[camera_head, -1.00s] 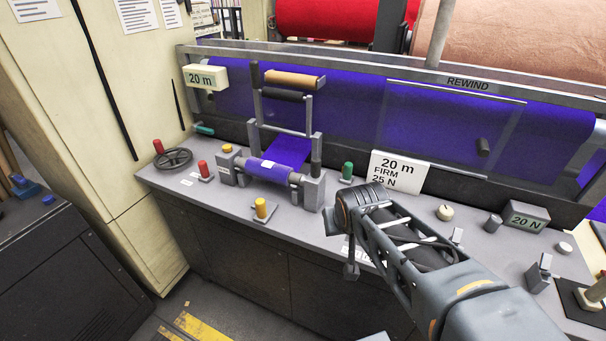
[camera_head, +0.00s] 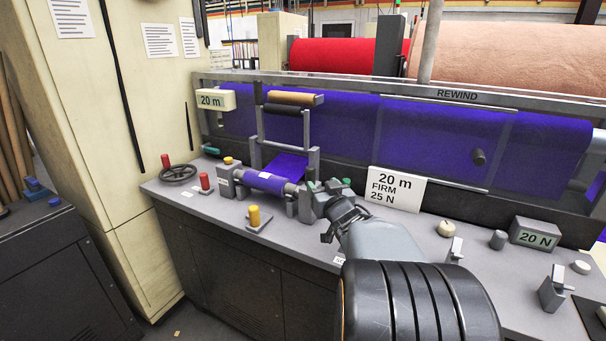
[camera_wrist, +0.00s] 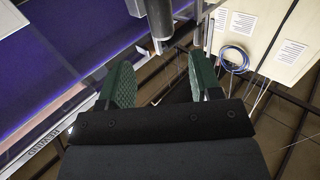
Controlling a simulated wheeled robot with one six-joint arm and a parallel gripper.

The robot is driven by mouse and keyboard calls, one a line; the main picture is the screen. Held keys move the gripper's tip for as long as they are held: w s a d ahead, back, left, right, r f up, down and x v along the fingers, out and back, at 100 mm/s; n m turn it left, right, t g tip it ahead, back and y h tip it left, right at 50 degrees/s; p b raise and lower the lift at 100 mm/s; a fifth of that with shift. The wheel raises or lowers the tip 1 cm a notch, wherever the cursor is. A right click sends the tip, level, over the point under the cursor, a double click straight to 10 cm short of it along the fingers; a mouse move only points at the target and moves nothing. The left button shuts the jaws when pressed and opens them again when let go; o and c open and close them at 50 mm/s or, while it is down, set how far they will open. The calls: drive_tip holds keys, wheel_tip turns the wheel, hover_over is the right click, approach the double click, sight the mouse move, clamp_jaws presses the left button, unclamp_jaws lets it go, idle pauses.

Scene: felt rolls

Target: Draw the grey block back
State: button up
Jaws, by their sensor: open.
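A grey block (camera_head: 306,207) stands on the bench at the right end of a small purple felt roll (camera_head: 264,181). My gripper (camera_head: 318,190) is right beside this block, on its right side, and partly covers it in the head view. Whether they touch cannot be told. In the wrist view my gripper (camera_wrist: 160,80) is open, with green pads apart and nothing clearly held between them. A grey cylindrical part (camera_wrist: 159,18) shows beyond the fingertips; I cannot tell which part it is. Another grey block (camera_head: 225,181) stands at the roll's left end.
A yellow knob (camera_head: 254,215), red knob (camera_head: 205,181) and handwheel (camera_head: 178,173) stand left. A sign (camera_head: 396,188) stands behind. The bench front between yellow knob and gripper is clear.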

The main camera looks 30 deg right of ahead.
sight(309, 170)
drive_tip(key=x, duration=1.1)
drive_tip(key=shift+w, duration=0.2)
drive_tip(key=shift+c, duration=0.3)
clamp_jaws()
